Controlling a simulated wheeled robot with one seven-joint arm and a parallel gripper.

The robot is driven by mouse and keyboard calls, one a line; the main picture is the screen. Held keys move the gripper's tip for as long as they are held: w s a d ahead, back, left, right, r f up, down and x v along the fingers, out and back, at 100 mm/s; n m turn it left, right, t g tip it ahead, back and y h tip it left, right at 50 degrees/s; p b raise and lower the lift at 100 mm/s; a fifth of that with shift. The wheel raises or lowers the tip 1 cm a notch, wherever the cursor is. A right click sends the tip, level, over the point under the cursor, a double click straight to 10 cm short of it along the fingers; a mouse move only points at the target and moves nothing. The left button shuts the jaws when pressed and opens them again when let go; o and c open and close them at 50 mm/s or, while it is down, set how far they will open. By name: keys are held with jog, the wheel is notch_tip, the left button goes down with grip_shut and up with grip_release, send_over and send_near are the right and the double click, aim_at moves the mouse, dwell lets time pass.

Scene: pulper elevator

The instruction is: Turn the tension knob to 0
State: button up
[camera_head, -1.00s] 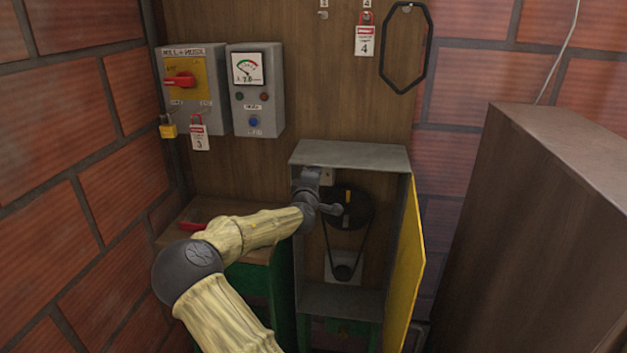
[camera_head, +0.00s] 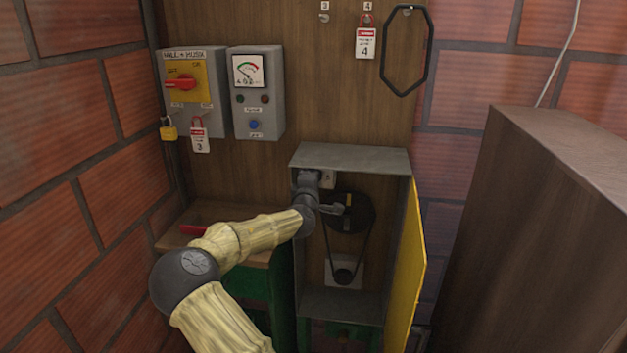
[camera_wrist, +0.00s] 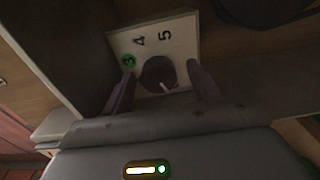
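The tension knob (camera_wrist: 158,74) is a dark round knob with a small pale mark, on a white plate (camera_wrist: 185,30) in the wrist view. The numbers 3, 4 and 5 show on the plate, with the 3 on a green spot; no 0 is visible. My gripper (camera_wrist: 160,78) has one finger on each side of the knob, with small gaps, so it looks open around it. In the head view my gripper (camera_head: 325,188) is inside the open grey box (camera_head: 350,158), in front of the small white plate (camera_head: 328,179), and the knob is hidden there.
Right of my gripper are a black pulley (camera_head: 360,210) and belt. The yellow door (camera_head: 407,270) stands open at the right. A dark brown cabinet (camera_head: 560,220) fills the right side. A switch box (camera_head: 187,108) and meter box (camera_head: 257,105) hang above left.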

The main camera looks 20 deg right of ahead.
jog(key=shift+s, duration=0.1)
jog(key=b+v, duration=0.1)
jog(key=v, duration=1.6)
jog(key=shift+a+b, duration=0.2)
jog(key=shift+b, duration=0.1)
